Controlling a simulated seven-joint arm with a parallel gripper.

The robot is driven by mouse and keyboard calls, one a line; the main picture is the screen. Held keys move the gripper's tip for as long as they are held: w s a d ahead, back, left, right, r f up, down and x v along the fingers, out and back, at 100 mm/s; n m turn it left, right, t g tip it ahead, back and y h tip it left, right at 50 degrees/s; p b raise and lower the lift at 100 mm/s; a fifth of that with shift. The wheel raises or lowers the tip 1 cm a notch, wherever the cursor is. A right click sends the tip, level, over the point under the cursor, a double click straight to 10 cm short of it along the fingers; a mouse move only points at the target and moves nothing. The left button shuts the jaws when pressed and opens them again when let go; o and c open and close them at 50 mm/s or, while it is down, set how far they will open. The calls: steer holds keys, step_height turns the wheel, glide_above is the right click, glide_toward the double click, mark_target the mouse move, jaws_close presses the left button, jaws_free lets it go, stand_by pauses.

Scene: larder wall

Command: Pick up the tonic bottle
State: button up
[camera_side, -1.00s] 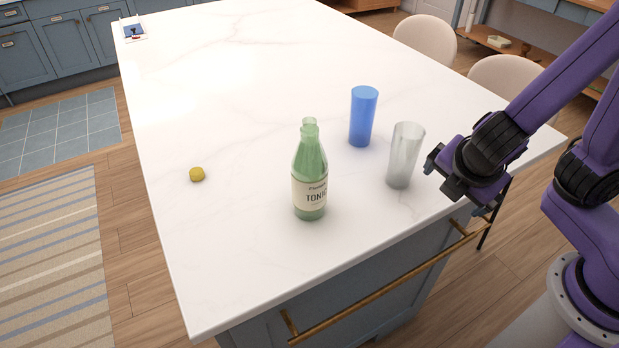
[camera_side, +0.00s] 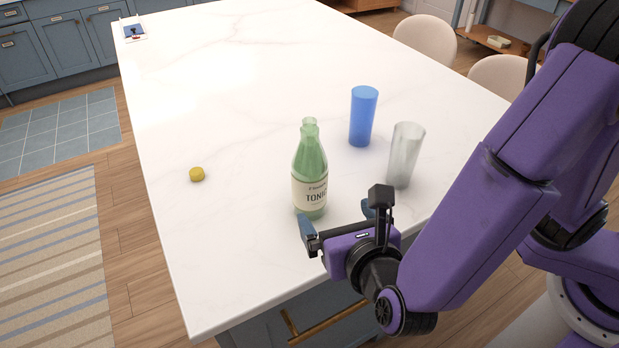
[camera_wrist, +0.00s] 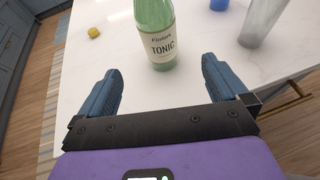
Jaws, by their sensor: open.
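The tonic bottle (camera_side: 311,172) is green glass with a cream label reading TONIC. It stands upright near the front of the white marble counter. In the wrist view the bottle (camera_wrist: 157,38) stands ahead of the gap between my fingers, its top cut off by the frame. My gripper (camera_side: 336,210) is open and low over the counter's front edge, just in front of the bottle. In the wrist view both blue fingers of my gripper (camera_wrist: 160,80) are spread apart with nothing between them.
A blue tumbler (camera_side: 362,118) and a clear glass (camera_side: 404,156) stand to the right of the bottle. A small yellow cap (camera_side: 197,174) lies to its left. A picture card (camera_side: 134,31) lies at the far left corner.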

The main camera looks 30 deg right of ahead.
mark_target(317, 189)
steer(key=x, duration=1)
steer(key=shift+x, duration=3)
steer(key=shift+a+r, duration=0.1)
steer(key=shift+a, duration=0.05)
steer(key=c, duration=1.7)
steer(key=shift+r, duration=0.2)
steer(key=shift+r, duration=1.2)
steer(key=shift+s+r, duration=0.1)
steer(key=shift+r, duration=0.2)
steer(key=s+d+r, duration=0.6)
steer(key=s+r, duration=0.3)
steer(key=s, duration=0.1)
steer(key=shift+s+d, duration=0.3)
steer(key=shift+d, duration=0.05)
